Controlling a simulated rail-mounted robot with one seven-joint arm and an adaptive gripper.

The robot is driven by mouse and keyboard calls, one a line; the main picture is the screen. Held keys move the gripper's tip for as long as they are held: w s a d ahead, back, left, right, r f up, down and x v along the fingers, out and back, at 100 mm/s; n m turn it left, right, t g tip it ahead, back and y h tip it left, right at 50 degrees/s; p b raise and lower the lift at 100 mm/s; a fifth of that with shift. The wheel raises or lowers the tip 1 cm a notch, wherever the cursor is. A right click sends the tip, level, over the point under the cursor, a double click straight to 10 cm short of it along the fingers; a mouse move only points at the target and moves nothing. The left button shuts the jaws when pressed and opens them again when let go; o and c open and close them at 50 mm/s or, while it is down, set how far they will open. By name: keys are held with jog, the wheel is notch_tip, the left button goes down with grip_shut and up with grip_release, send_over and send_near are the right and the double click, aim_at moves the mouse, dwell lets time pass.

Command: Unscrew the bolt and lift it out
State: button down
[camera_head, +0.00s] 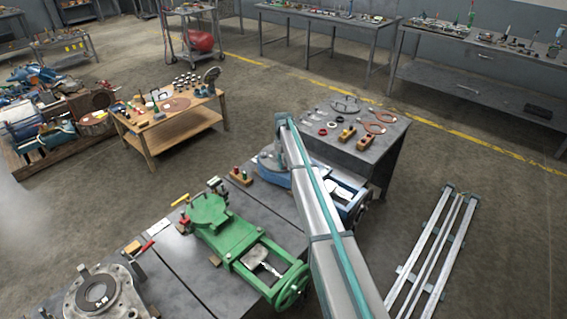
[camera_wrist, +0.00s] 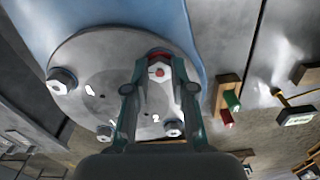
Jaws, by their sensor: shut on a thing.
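In the wrist view, a round grey flange (camera_wrist: 100,62) sits on a blue body (camera_wrist: 130,14). A hex bolt (camera_wrist: 160,72) with a red mark is at the flange's right side. My gripper (camera_wrist: 160,66) has its two fingers closed around this bolt's head. Whether the bolt has risen from its seat I cannot tell. Other bolt heads show on the flange, one at its left edge (camera_wrist: 62,80) and one at the lower middle (camera_wrist: 173,128). In the head view, the blue unit (camera_head: 352,208) stands on the bench, and my arm hides much of it and the gripper.
A wooden block with small red and green parts (camera_wrist: 228,98) sits right of the flange. A grey table (camera_head: 385,155) with rings is behind. Metal rails (camera_head: 435,245) lie on the floor at right.

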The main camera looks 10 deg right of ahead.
jog(key=n, duration=1.2)
jog(key=c, duration=1.1)
grip_release()
jog(key=shift+d, duration=0.1)
